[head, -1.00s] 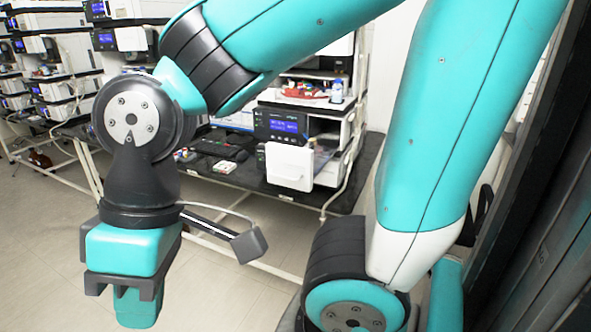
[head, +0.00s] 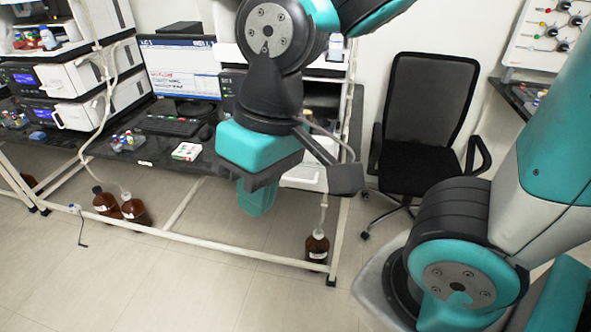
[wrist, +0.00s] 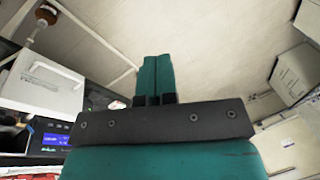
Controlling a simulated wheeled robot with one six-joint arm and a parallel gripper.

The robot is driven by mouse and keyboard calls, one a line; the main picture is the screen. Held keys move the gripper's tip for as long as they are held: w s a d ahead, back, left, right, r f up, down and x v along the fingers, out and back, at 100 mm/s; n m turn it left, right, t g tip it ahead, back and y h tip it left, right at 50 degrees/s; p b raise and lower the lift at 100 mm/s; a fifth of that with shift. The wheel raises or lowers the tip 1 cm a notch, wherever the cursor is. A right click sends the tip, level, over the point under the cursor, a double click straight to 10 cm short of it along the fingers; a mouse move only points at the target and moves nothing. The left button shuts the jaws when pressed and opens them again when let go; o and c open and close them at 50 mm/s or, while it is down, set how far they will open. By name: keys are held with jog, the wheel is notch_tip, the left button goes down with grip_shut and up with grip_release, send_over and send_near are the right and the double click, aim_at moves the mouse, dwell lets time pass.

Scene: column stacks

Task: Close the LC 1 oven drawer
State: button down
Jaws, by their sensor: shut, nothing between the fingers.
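My gripper (head: 256,198) hangs pointing down in front of the bench, with its two teal fingers together and nothing between them. The shut fingers (wrist: 154,76) also show in the wrist view, over open floor. A white drawer front (wrist: 42,84) juts out from the instrument at the left of the wrist view, apart from my fingers. In the head view my arm hides most of that instrument, and only a low white part (head: 303,178) shows beside my wrist. No LC 1 label is readable.
A monitor (head: 181,68) and a keyboard (head: 168,125) stand on the bench left of my gripper. A brown bottle (head: 317,246) stands by the bench leg. A black office chair (head: 425,125) is at the right. The floor in front is clear.

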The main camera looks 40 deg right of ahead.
jog(key=w+d+f+m+h+b, duration=0.25)
jog(key=w+m+h, duration=0.3)
jog(key=m, duration=0.95)
jog(key=w+d+f+m+h+b, duration=0.2)
jog(key=w+d+f+m+h, duration=0.3)
jog(key=m, duration=1.1)
jog(key=w+d+f+p, duration=0.2)
jog(key=w+d+f, duration=0.1)
jog(key=d+f, duration=0.4)
jog(key=shift+d+f+y, duration=0.15)
jog(key=shift+f+y, duration=0.3)
